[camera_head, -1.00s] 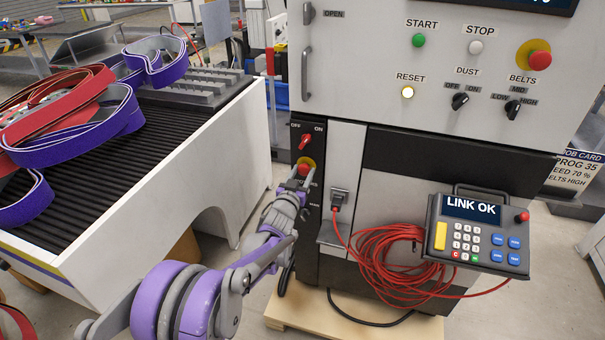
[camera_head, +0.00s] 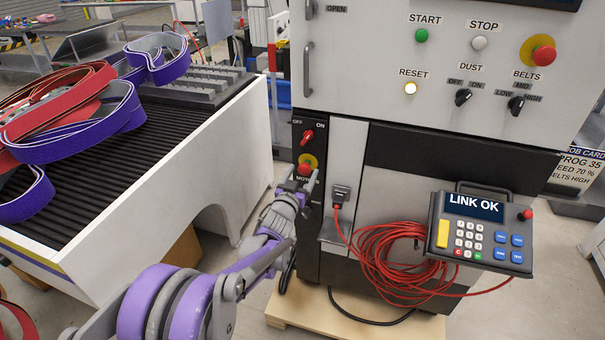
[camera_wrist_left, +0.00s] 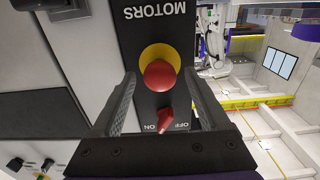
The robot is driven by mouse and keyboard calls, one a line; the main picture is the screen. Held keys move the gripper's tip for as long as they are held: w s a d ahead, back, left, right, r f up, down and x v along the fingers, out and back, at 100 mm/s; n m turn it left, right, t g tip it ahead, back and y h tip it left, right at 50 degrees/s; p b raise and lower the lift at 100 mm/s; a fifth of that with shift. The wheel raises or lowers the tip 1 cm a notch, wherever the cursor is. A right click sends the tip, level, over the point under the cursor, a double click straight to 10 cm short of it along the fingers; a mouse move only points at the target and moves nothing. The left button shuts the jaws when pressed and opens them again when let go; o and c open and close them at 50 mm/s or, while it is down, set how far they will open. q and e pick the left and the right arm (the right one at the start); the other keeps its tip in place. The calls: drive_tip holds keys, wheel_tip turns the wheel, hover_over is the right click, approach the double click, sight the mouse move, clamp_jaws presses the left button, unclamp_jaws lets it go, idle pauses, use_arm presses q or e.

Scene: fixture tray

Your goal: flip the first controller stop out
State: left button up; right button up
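A red stop button (camera_head: 304,169) on a yellow ring sits on the dark side panel, above a partly covered MOTORS label. In the left wrist view the red button (camera_wrist_left: 160,75) lies between the spread fingers, and the yellow ring shows behind it. My left gripper (camera_head: 300,184) is open just in front of and below this button; its open jaws (camera_wrist_left: 165,92) show no visible contact. Another red stop button (camera_head: 543,54) on a yellow ring is at the upper right. The controller pendant (camera_head: 470,275) has a red button (camera_head: 525,215) at its corner. My right gripper is not in view.
A red OFF/ON switch (camera_head: 307,137) sits just above the motors stop. A coiled red cable (camera_head: 385,255) hangs right of my left arm, below a socket (camera_head: 341,193). A conveyor (camera_head: 170,205) with sanding belts stands at the left.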

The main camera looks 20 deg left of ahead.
use_arm(q)
drive_tip(key=s, duration=1)
drive_tip(key=shift+s+a+b, duration=0.15)
drive_tip(key=shift+s+b, duration=0.2)
drive_tip(key=shift+b, duration=0.05)
drive_tip(key=s+d+f+g+p, duration=0.1)
drive_tip(key=s+g+p, duration=0.3)
drive_tip(key=s, duration=1.2)
drive_tip(key=s+d+g+p, duration=0.2)
drive_tip(key=s+g, duration=0.6)
drive_tip(key=s, duration=0.9)
drive_tip(key=shift+s+f+g+y+p, duration=0.25)
drive_tip(key=shift+f+g+y+p, duration=0.1)
drive_tip(key=shift+p, duration=0.7)
